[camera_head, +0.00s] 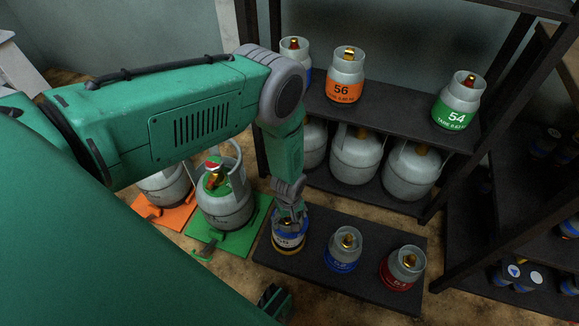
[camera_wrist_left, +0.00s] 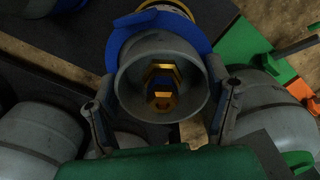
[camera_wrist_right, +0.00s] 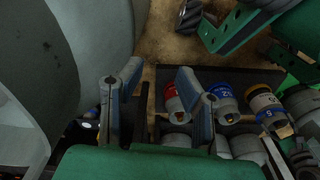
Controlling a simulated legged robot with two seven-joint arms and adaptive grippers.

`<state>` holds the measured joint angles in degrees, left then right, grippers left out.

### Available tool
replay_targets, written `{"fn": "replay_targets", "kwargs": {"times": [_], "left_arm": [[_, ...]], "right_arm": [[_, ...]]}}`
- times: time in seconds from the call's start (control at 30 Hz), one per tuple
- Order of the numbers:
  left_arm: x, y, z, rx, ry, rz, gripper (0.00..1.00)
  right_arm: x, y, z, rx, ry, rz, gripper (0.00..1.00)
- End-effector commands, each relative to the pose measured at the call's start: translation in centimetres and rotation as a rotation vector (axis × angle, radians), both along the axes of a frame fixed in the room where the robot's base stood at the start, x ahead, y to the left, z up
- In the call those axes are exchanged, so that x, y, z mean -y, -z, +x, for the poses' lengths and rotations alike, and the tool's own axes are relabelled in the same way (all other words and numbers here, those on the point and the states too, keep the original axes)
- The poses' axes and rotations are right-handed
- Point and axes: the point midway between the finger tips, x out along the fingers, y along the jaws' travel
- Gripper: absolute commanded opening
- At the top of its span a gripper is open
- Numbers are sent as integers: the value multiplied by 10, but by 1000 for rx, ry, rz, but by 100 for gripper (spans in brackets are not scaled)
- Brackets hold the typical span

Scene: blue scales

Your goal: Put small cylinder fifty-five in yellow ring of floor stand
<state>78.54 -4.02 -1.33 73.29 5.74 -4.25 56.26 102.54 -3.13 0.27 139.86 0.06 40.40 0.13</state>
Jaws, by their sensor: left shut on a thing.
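The small grey cylinder (camera_head: 288,242) with a blue band is upright at the left end of the dark floor stand (camera_head: 337,269); its number is not clearly readable. My left gripper (camera_head: 290,208) is above it, its fingers shut on its collar, which also shows in the left wrist view (camera_wrist_left: 135,88) around a brass valve. The yellow ring (camera_wrist_left: 180,6) shows just beyond its blue band, and also in the right wrist view (camera_wrist_right: 261,93). Whether the cylinder is fully seated in it cannot be told. My right gripper (camera_wrist_right: 158,74) is open and empty.
A blue-banded cylinder (camera_head: 345,250) and a red-banded cylinder (camera_head: 403,268) stand on the same stand. A shelf (camera_head: 395,117) behind holds cylinders 56 (camera_head: 345,80) and 54 (camera_head: 457,100). Large cylinders stand on green (camera_head: 252,232) and orange mats to the left.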

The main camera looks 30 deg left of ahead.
Motion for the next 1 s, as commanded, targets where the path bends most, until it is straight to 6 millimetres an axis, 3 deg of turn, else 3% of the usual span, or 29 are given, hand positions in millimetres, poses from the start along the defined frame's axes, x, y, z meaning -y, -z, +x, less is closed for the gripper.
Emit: {"fn": "replay_targets", "kwargs": {"times": [0.13,0.37,0.4,0.43,0.77,1.0], "left_arm": [[0,24,0,0,0,0,20],[0,24,1,1,0,0,20],[0,25,0,-1,0,1,86],[0,25,0,-1,0,1,93],[0,21,0,-1,0,0,93],[0,-21,0,-1,0,1,93]], "right_arm": [[0,14,0,0,0,0,30],[0,13,0,0,0,0,30],[0,13,0,0,0,0,30],[0,13,0,0,0,0,30],[0,11,0,0,0,0,30],[0,-11,0,0,0,0,30]]}}
